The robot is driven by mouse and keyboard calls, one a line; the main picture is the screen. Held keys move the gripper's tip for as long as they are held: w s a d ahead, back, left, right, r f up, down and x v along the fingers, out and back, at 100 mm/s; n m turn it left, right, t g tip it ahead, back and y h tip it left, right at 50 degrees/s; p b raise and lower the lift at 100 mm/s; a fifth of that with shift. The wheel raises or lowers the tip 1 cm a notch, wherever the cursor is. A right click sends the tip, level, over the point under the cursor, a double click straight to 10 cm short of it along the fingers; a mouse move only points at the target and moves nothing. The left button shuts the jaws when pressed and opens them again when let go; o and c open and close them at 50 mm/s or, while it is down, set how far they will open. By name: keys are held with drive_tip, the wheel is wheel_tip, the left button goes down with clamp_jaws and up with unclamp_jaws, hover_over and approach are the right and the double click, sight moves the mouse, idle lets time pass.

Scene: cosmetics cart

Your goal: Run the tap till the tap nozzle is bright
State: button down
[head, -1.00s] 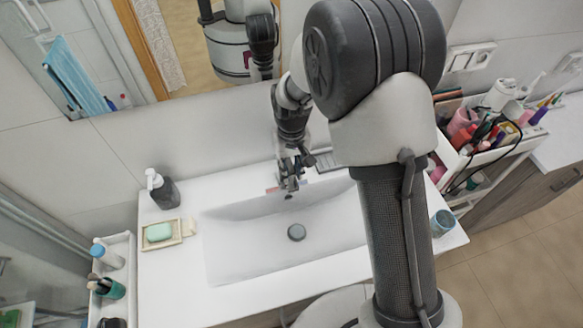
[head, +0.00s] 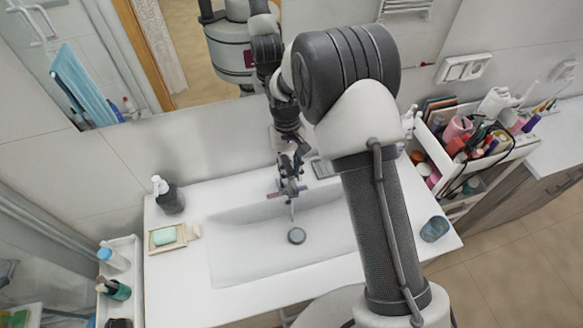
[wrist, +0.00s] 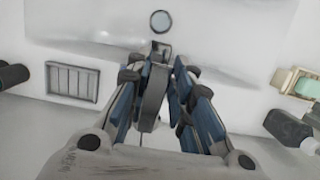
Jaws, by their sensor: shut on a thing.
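The sink (head: 235,262) has a round drain (head: 297,236). My gripper (head: 290,186) is above the back of the sink, at the tap. In the wrist view, its fingers (wrist: 160,92) are shut on the grey tap lever (wrist: 152,100). The tap nozzle (wrist: 160,48) shows just beyond the fingertips, looking dark. In the head view my gripper mostly hides the tap. A thin pale streak (head: 292,211) hangs below the gripper over the basin; it looks like water. Small red and blue marks flank the gripper.
A dark soap dispenser (head: 168,197) and a green soap (head: 164,237) on a dish stand left of the basin. A blue cup (head: 435,229) stands at the right. A cart (head: 520,152) full of cosmetics is at far right, a shelf (head: 128,262) at far left.

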drive_tip(key=shift+w+r, duration=0.15)
drive_tip(key=shift+r, duration=0.05)
drive_tip(key=c, duration=1.4)
unclamp_jaws()
drive_tip(key=v, duration=1.2)
drive_tip(key=shift+w, duration=0.2)
drive_tip(key=shift+f, duration=0.1)
